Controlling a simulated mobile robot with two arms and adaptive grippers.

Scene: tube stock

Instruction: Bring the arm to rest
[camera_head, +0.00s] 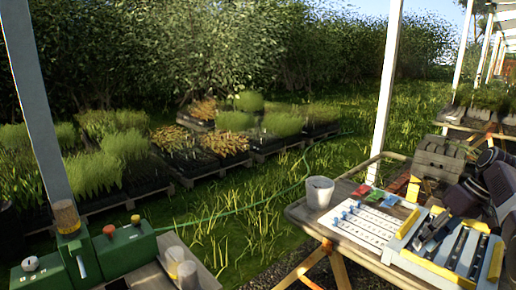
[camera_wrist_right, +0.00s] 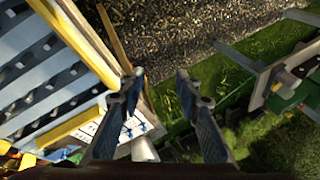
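My right arm (camera_head: 490,178) comes in from the right edge. Its gripper (camera_head: 430,238) hangs over the slotted tray (camera_head: 404,246), a light frame with yellow ends and dark slots. In the right wrist view the two fingers of the gripper (camera_wrist_right: 158,82) stand apart with nothing between them. The tray (camera_wrist_right: 95,48) lies to their left there. I cannot tell how high the gripper is above the tray. My left gripper is not in view.
A white board (camera_head: 352,230) with blue-topped pieces, a white cup (camera_head: 319,192) and red, green and blue pieces share the right table (camera_head: 298,213). A green machine (camera_head: 130,246) stands on the left table. Grass lies between the tables.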

